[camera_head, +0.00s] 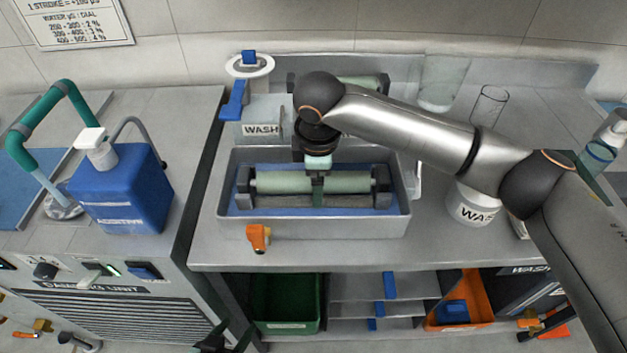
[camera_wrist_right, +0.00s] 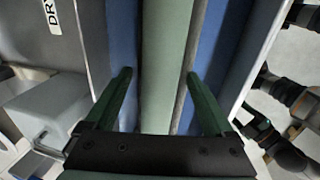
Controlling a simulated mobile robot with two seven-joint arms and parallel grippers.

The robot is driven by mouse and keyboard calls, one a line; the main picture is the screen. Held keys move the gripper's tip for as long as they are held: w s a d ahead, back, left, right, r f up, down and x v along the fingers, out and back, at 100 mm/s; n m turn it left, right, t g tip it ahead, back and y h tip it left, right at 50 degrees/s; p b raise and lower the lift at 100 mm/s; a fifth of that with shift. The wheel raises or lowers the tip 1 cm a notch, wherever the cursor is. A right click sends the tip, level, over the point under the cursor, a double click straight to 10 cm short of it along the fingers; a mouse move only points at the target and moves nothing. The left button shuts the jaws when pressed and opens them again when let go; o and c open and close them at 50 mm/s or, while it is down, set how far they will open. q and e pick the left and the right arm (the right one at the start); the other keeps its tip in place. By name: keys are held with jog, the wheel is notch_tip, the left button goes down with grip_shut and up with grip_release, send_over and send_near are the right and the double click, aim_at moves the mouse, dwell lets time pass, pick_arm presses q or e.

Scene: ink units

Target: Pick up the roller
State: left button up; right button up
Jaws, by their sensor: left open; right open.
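A pale green roller (camera_head: 275,182) lies across dark end supports in a grey wash tray (camera_head: 310,228) with a blue inside. My right gripper (camera_head: 317,188) is above its middle, pointing down. In the right wrist view the roller (camera_wrist_right: 165,50) runs between my two open dark green fingers, one on each side; the right gripper (camera_wrist_right: 158,76) is not closed on it. A second, similar green roller (camera_head: 362,84) shows behind my right arm, partly hidden. My left gripper (camera_head: 213,340) shows only as a dark part at the bottom edge, away from the tray and apparently empty.
A blue jug (camera_head: 125,190) stands on the left unit. A white wash container (camera_head: 262,128) stands behind the tray, and an orange tap (camera_head: 258,238) sits at its front. A white bottle (camera_head: 472,205) and glass cylinder (camera_head: 489,105) stand right. Green bin (camera_head: 287,305) below.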

grip_shut()
dwell(0.7)
